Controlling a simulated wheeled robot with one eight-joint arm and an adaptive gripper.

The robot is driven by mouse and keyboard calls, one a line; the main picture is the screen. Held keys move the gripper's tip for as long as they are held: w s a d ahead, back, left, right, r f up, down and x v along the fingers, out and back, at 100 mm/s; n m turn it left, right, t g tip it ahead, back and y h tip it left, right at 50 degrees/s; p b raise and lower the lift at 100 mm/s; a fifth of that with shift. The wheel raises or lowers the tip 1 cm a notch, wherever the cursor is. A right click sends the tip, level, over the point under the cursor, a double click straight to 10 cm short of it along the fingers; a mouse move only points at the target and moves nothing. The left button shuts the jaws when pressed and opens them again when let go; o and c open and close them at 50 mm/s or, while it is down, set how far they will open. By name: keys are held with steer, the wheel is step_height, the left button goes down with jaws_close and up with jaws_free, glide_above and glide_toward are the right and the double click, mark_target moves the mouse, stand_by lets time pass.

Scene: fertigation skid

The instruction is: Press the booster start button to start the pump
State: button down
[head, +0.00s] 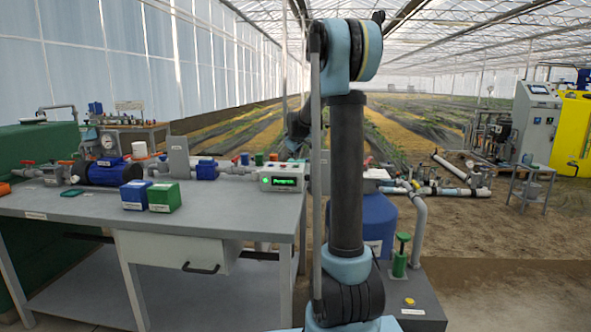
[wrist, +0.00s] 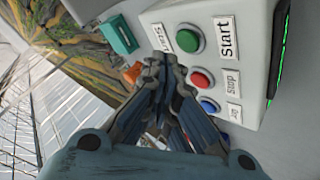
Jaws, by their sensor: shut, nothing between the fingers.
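A pale panel box (wrist: 245,60) fills the right of the wrist view, seen turned on its side. It carries a green button (wrist: 188,40) beside a "Start" label, a red button (wrist: 202,79) beside "Stop", and a blue button (wrist: 209,105). My gripper (wrist: 157,62) is shut and empty. Its fingertips appear just left of and below the green button; I cannot tell the gap to the panel. The fingers partly cover another small label. In the head view, a white box with a lit green display (head: 284,181) stands on the bench; my gripper is not discernible there.
The grey bench (head: 80,207) holds a blue block (head: 134,195), a green block (head: 164,197) and a blue pump (head: 108,171). A blue tank (head: 376,222) and a green-handled valve (head: 400,256) stand right of the bench.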

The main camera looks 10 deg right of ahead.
steer(key=shift+r, duration=2.05)
steer(key=s+f+m+g, duration=0.2)
steer(key=s, duration=1.5)
steer(key=s+f+m+g, duration=0.1)
steer(key=s+f, duration=0.5)
steer(key=s, duration=0.7)
steer(key=s+f+m+g, duration=0.2)
steer(key=s+f, duration=0.5)
steer(key=s, duration=0.6)
steer(key=s+f+m+g, duration=0.2)
steer(key=s+f, duration=0.5)
steer(key=s, duration=0.6)
steer(key=shift+s+d+f+m, duration=0.15)
steer(key=shift+s+d+m, duration=0.25)
steer(key=shift+m, duration=0.2)
steer(key=shift+w, duration=0.1)
steer(key=shift+w+f, duration=0.2)
steer(key=shift+w, duration=0.2)
